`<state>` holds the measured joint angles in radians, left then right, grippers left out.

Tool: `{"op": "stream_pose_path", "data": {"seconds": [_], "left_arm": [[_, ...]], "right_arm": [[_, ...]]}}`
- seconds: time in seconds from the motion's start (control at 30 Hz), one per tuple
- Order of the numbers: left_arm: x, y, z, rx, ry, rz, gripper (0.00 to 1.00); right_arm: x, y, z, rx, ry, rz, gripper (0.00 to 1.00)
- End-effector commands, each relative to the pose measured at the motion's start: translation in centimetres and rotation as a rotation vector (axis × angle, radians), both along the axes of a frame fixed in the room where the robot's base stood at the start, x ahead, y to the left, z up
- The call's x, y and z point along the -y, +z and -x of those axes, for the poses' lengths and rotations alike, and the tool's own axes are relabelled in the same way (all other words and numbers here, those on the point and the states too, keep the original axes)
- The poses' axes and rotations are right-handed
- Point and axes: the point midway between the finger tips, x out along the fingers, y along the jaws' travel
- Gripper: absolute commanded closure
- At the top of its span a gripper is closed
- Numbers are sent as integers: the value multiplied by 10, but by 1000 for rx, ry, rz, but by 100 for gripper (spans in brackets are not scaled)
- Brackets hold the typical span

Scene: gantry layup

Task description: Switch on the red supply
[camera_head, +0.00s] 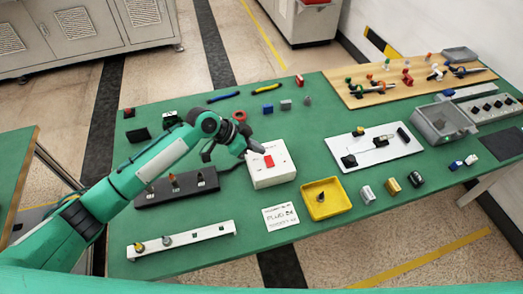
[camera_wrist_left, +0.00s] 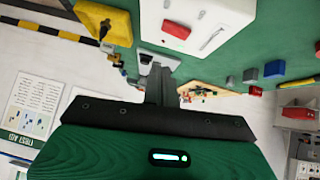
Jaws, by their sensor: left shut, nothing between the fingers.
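The red supply looks to be the white box (camera_head: 272,176) with a red switch (camera_head: 269,161) on its top, near the middle of the green table. In the left wrist view the white box (camera_wrist_left: 215,15) is at the top, with the red switch (camera_wrist_left: 176,28) near its edge. My left gripper (camera_head: 254,148) is shut and empty, close above the far side of the box. It also shows in the left wrist view (camera_wrist_left: 158,68), apart from the switch in the picture. Whether the switch is on or off I cannot tell. My right gripper is not in view.
A yellow tray (camera_head: 346,205) and a "PLUG" card (camera_head: 280,216) lie in front of the box. A black strip with posts (camera_head: 150,196) is under my left arm. A white board (camera_head: 402,152) with parts lies to the right. Small blocks lie behind the box.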

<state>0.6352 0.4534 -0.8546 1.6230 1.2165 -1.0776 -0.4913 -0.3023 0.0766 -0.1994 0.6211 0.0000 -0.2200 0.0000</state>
Motion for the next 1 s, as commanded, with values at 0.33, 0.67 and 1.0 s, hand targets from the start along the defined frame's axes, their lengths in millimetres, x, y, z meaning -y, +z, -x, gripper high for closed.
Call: {"op": "stream_pose_path", "data": {"seconds": [0.33,0.67,1.0], "left_arm": [[-40,41,19,2,-1,1,100],[-45,49,22,1,-1,2,100],[-45,49,22,0,-1,1,100]], "right_arm": [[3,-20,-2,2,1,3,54],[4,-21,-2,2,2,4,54],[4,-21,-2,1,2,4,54]]}}
